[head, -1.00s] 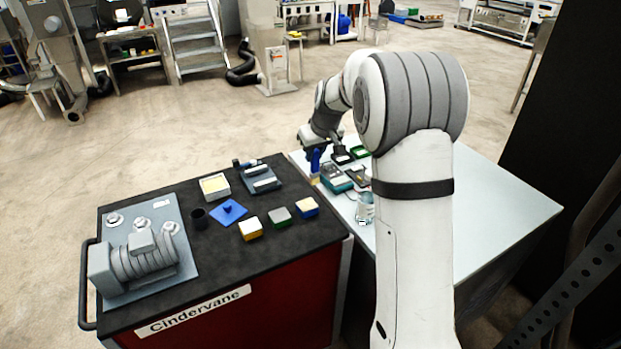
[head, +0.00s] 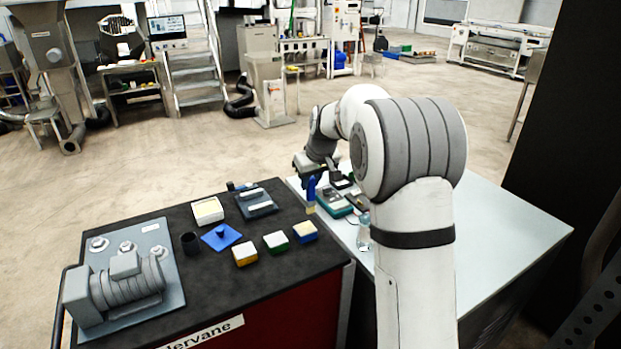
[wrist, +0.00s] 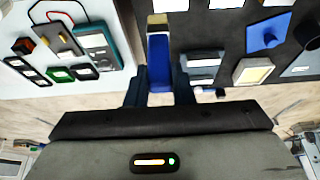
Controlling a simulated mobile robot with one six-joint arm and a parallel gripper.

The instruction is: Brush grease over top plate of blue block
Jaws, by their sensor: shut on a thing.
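My gripper (wrist: 160,88) is shut on a brush (wrist: 159,62) with a blue handle. In the wrist view the pale bristle end points away from the jaws. In the head view the brush (head: 311,189) hangs bristles down near the seam between the dark cart and the white table. The blue block (head: 305,232), with a pale tan top plate, sits on the cart near its right edge. The brush is behind it and apart from it. An open box with cream contents (head: 207,211) stands further left; I cannot tell whether this is the grease.
A green block (head: 276,242) and a yellow block (head: 245,255) stand left of the blue one. A blue knobbed plate (head: 221,237), a dark cup (head: 190,243), a grey tray (head: 256,204) and a grey machine (head: 122,278) share the cart. A teal device (head: 334,203) and a bottle (head: 363,230) are on the table.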

